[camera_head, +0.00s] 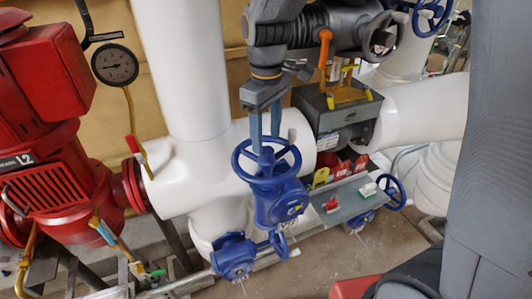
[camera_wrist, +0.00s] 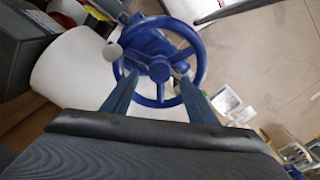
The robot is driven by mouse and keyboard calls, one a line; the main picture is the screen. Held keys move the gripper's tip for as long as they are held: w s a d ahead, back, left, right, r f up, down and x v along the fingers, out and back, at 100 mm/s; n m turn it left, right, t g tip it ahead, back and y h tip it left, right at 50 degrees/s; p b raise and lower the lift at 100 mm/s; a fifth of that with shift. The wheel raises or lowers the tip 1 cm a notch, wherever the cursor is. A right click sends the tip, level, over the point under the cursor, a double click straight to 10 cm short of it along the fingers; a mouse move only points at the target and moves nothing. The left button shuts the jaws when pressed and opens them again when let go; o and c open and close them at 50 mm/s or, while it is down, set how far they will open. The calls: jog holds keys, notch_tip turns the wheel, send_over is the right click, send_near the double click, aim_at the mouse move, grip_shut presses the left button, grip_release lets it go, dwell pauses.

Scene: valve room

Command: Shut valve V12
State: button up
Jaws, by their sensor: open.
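A blue valve with a round spoked handwheel (camera_head: 241,165) stands in front of the white pipe in the head view. A grey ball knob (camera_head: 292,134) stands on its rim. I cannot read a V12 label on it. My gripper (camera_head: 266,150) points down over the wheel, open, with one blue finger on each side of the hub. In the wrist view the handwheel (camera_wrist: 201,58), its hub (camera_wrist: 159,69) and the knob (camera_wrist: 112,52) show beyond the fingertips (camera_wrist: 157,76). Nothing is clamped between the fingers; I cannot tell whether they touch the spokes.
A red pump (camera_head: 50,150) stands at the left with a gauge (camera_head: 115,65) above. A grey box (camera_head: 335,110) and a tray (camera_head: 345,197) with red and yellow items are right of the valve. Another blue valve (camera_head: 235,257) sits below left. White pipes (camera_head: 185,70) stand close behind.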

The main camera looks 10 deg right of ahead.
aim_at(266, 150)
jog(key=shift+f+b, duration=1)
jog(key=shift+f, duration=1.45)
jog(key=shift+s+f+b, duration=0.1)
jog(key=shift+f+b, duration=0.25)
jog(key=shift+f, duration=0.65)
jog(key=shift+r, duration=0.15)
jog(key=c, duration=0.7)
jog(key=shift+d, duration=0.1)
jog(key=shift+c, duration=0.2)
